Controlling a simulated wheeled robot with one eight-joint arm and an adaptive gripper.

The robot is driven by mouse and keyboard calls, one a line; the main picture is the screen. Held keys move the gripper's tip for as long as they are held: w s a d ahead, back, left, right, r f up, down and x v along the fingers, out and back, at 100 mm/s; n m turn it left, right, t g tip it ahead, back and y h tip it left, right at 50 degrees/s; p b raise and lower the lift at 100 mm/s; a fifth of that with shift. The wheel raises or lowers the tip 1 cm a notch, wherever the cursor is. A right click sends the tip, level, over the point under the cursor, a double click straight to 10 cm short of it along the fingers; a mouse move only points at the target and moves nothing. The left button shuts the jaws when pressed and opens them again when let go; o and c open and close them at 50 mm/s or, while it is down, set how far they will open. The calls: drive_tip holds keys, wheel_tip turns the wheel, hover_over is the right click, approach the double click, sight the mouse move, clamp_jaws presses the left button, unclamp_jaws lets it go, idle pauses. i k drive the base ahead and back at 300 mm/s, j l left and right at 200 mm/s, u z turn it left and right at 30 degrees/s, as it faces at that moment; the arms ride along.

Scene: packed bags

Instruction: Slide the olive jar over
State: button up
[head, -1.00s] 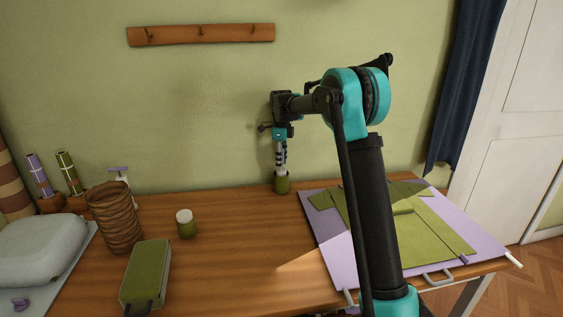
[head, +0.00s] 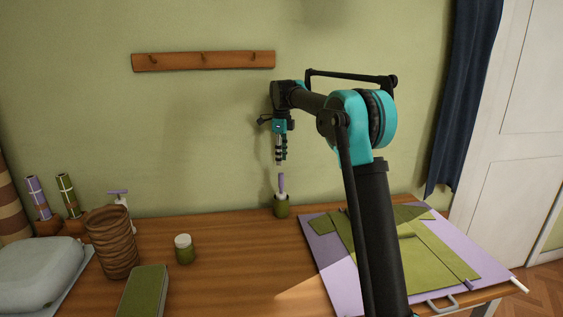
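An olive jar with a white lid (head: 184,250) stands upright on the wooden table, left of the middle. A small olive cup (head: 281,208) stands near the wall at the back, with a purple stick-like thing (head: 281,184) upright in it. My gripper (head: 281,160) points down in the air just above this cup and the purple thing, apart from both. It is well to the right of the white-lidded jar and higher. Its fingers are small and dark, and I cannot tell whether they are open or shut.
A ribbed brown vase (head: 112,243) and a green case (head: 144,292) stand left of the jar. A grey bag (head: 38,270) lies at the far left. A purple and green flat piece (head: 327,258) covers the right side. The table (head: 235,255) is bare between jar and cup.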

sight(185, 255)
drive_tip(key=u, duration=1.3)
